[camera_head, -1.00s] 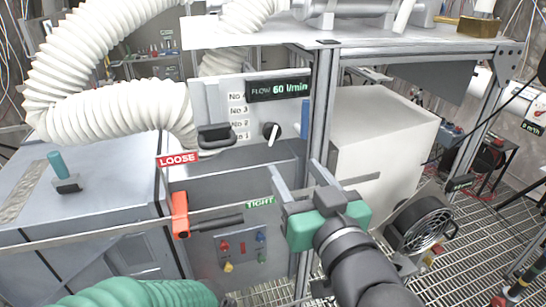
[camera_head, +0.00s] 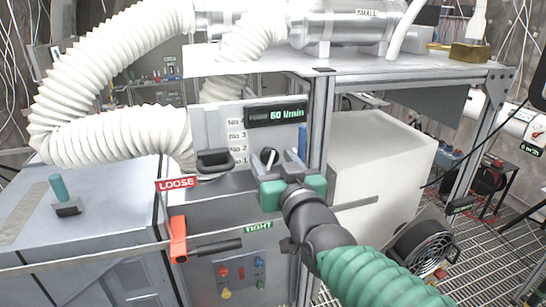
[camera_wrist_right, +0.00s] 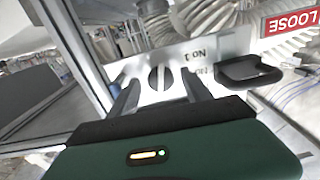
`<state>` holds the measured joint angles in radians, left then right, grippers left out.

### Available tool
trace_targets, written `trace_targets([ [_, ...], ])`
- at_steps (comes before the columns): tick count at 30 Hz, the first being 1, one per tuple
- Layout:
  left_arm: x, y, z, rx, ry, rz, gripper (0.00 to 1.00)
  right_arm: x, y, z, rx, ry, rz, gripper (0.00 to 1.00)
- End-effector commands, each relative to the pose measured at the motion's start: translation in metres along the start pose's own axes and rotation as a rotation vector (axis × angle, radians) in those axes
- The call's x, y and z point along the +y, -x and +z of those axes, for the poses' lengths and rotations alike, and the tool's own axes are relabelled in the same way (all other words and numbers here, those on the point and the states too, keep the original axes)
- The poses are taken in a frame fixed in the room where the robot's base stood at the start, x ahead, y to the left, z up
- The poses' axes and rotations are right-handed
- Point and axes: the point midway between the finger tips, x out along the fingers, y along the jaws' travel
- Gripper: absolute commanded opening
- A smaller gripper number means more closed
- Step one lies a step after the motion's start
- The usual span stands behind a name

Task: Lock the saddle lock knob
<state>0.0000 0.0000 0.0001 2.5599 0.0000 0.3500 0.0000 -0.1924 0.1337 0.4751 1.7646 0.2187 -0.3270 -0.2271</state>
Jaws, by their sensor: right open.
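An orange clamp (camera_head: 178,239) with a dark lever (camera_head: 218,247) sits on the grey cabinet front, between a red LOOSE sign (camera_head: 177,184) and a green TIGHT sign (camera_head: 258,226). The lever points right, just below TIGHT. A small round selector knob (camera_head: 268,156) is on the panel under the flow display; it also shows in the right wrist view (camera_wrist_right: 160,78). My green right gripper (camera_head: 282,168) is in front of this panel, open and empty. In the right wrist view its fingers (camera_wrist_right: 161,92) flank the knob, apparently without touching. My left gripper is out of view.
A black pull handle (camera_head: 214,162) is left of the knob, with a blue bar (camera_head: 303,140) to its right. White ribbed hoses (camera_head: 115,145) hang at the left. A steel post (camera_head: 322,110) and a white box (camera_head: 385,165) stand at the right.

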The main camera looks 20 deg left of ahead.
Motion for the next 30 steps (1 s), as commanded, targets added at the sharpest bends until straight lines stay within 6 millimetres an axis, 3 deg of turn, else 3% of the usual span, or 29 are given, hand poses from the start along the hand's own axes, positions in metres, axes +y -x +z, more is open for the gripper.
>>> trace_targets([
  [4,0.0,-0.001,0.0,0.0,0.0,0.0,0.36,-0.001,-0.002,0.002,-0.002,-0.001,-0.001,0.54],
  [17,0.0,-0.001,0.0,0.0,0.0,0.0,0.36,0.0,-0.002,0.002,-0.003,-0.001,0.0,0.0],
  [30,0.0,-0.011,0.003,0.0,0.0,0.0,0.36,0.0,-0.002,0.005,-0.003,-0.081,0.0,0.0],
])
